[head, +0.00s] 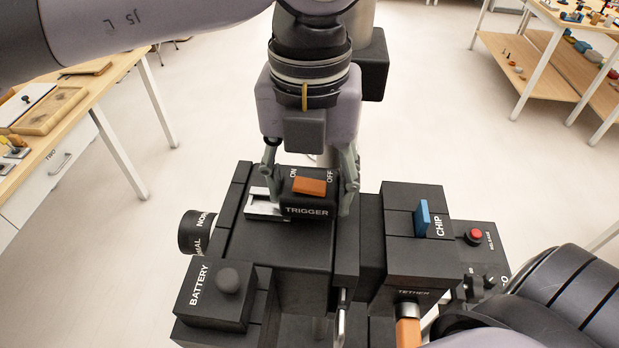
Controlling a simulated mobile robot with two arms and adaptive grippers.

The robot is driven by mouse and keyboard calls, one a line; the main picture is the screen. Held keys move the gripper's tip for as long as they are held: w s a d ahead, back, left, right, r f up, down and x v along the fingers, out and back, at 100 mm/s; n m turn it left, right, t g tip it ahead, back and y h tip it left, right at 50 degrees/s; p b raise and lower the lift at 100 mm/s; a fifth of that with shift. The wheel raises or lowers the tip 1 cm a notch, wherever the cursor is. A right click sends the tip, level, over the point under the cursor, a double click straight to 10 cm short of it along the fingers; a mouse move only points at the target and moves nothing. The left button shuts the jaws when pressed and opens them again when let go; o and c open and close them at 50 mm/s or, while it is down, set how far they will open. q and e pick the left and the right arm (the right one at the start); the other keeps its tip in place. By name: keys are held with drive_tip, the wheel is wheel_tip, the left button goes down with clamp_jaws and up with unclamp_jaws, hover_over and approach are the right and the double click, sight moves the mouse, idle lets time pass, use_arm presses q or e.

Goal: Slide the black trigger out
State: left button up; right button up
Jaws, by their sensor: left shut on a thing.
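The black trigger (307,211) is a dark block labelled TRIGGER, with an orange switch (309,186) marked ON and OFF on top. It sits on the upper part of a black prop device (275,250). A pale metal slot or rail (262,205) shows just left of it. My left gripper (309,195) reaches down from above with one finger on each side of the trigger, shut on it. The fingertips' lower ends are partly hard to see. My right gripper is not in view; only part of my right arm shows at the lower right.
The device also carries a battery block (215,296), a dial (196,232), a blue chip tab (422,217), a red button (475,236) and an orange tether plug (408,331). A wooden table (105,68) stands at left, shelves (545,70) at upper right. Floor between is clear.

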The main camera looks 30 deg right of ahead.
sight(313, 184)
use_arm(q)
drive_tip(key=shift+r, duration=0.15)
drive_tip(key=shift+s+d+r+p, duration=0.1)
drive_tip(key=shift+r+p, duration=0.55)
drive_tip(key=shift+r, duration=0.55)
drive_tip(key=shift+d+r+p, duration=0.1)
drive_tip(key=shift+r+p, duration=0.55)
drive_tip(key=shift+r, duration=0.5)
